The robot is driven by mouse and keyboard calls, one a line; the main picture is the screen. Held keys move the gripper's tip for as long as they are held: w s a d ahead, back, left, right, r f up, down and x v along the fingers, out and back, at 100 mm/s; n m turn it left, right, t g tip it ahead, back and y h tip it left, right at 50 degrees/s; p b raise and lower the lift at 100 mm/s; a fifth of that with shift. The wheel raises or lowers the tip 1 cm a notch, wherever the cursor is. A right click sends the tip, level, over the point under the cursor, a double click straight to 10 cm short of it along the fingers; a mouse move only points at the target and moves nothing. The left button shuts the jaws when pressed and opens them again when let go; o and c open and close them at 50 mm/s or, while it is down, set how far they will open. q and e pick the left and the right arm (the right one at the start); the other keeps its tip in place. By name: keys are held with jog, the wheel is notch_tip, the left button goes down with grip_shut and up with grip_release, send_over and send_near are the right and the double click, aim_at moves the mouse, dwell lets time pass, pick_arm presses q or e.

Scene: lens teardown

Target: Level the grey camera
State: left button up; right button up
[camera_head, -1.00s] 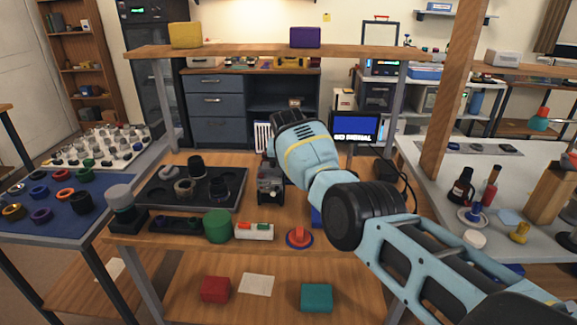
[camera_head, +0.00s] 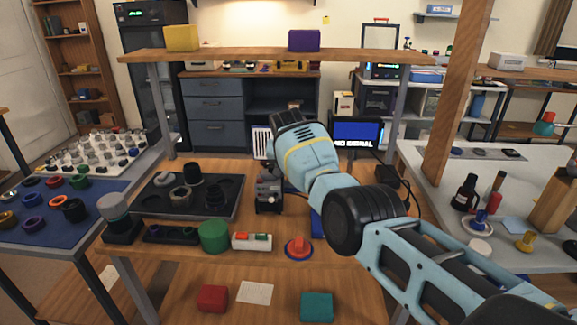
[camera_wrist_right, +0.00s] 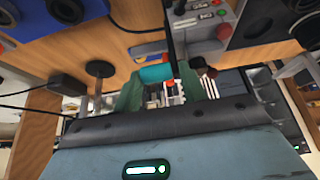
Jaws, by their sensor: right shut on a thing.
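A dark grey boxy device with small knobs (camera_head: 268,190), possibly the grey camera, stands on the bench right of the black lens tray. My right arm reaches over from the right, its wrist just above and behind this device. In the head view my wrist hides the right fingers. In the right wrist view my right gripper (camera_wrist_right: 158,92) shows greenish fingers close together around a small thing that I cannot make out clearly. A teal patch and pale ribbed parts show between and beyond them. My left gripper is out of view.
The black tray (camera_head: 225,207) holds several lens parts. A green cylinder (camera_head: 214,236), a white box (camera_head: 252,241) and a red knob on a blue base (camera_head: 299,248) stand along the front edge. A monitor (camera_head: 357,134) stands behind my arm. An upper shelf (camera_head: 270,53) spans the back.

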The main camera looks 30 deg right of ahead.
jog(key=shift+w+d+r, duration=0.2)
jog(key=shift+d+r, duration=0.35)
jog(key=shift+r, duration=0.1)
jog(key=o, duration=1)
jog(key=shift+o, duration=1.1)
jog(key=shift+w+d+f, duration=0.1)
jog(key=shift+w+f, duration=0.05)
jog(key=shift+f, duration=0.35)
jog(key=shift+a, duration=0.2)
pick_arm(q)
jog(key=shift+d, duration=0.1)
pick_arm(e)
jog(key=shift+r, duration=0.1)
pick_arm(q)
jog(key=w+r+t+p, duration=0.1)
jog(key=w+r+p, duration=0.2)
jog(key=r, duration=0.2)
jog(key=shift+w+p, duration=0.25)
jog(key=shift+p, duration=0.1)
pick_arm(e)
jog(key=v, duration=0.7)
jog(key=shift+s+r, duration=0.3)
